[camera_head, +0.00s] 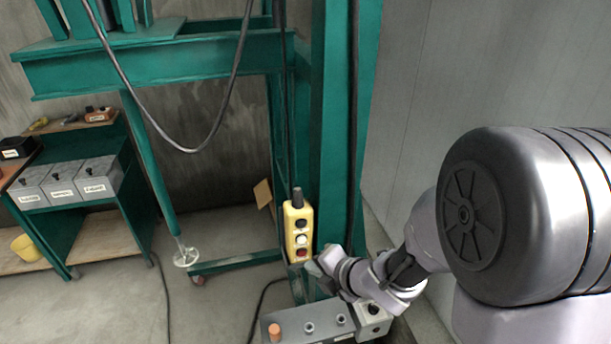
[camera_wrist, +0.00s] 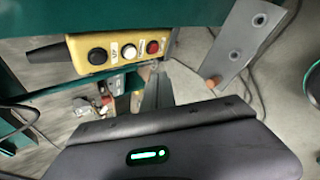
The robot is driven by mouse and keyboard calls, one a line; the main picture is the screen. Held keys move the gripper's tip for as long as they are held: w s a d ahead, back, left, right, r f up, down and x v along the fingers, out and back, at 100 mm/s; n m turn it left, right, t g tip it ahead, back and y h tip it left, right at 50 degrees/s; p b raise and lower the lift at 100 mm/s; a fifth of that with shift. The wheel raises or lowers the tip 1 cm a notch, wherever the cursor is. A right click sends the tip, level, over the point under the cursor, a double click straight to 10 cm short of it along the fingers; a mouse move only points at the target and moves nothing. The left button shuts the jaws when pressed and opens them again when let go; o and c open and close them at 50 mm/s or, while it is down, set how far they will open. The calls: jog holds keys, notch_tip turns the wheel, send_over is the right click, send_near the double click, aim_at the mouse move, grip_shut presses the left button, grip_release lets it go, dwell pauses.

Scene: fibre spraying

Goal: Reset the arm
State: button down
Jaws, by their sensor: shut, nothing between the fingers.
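My arm (camera_head: 400,262) reaches in from the right in the head view. My gripper (camera_head: 312,267) is at its end, just below and right of the yellow button box (camera_head: 298,232), shut and empty. In the wrist view the dark wrist housing with a green light fills the bottom, and the yellow button box (camera_wrist: 117,50) lies across the top with black, white and red buttons. I cannot tell from these views whether my gripper touches the box.
A green steel post (camera_head: 335,120) stands behind the button box, with a green beam (camera_head: 160,62) to its left. A grey control panel (camera_head: 310,322) sits below my gripper. A bench with grey boxes (camera_head: 65,185) stands at the left. A hanging cable (camera_head: 195,150) loops in front. The left floor is mostly clear.

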jog(key=s+d+f+m+t+h+b, duration=0.1)
jog(key=d+f+m+h+b, duration=0.15)
jog(key=d+m+b, duration=0.4)
jog(key=s+d+f+m+h+b, duration=0.1)
jog(key=d+f+m+h+b, duration=0.15)
jog(key=d+m+b, duration=0.4)
jog(key=s+a+f+m+g+b, duration=0.1)
jog(key=s+a+f+m+b, duration=0.1)
jog(key=s+m+b, duration=0.5)
jog(key=s+a+f+m+g+y+b, duration=0.1)
jog(key=s+a+f+m+g+b, duration=0.1)
jog(key=s+f+m+b, duration=0.2)
jog(key=s+m+b, duration=0.3)
jog(key=s+m, duration=0.5)
jog(key=shift+s, duration=0.2)
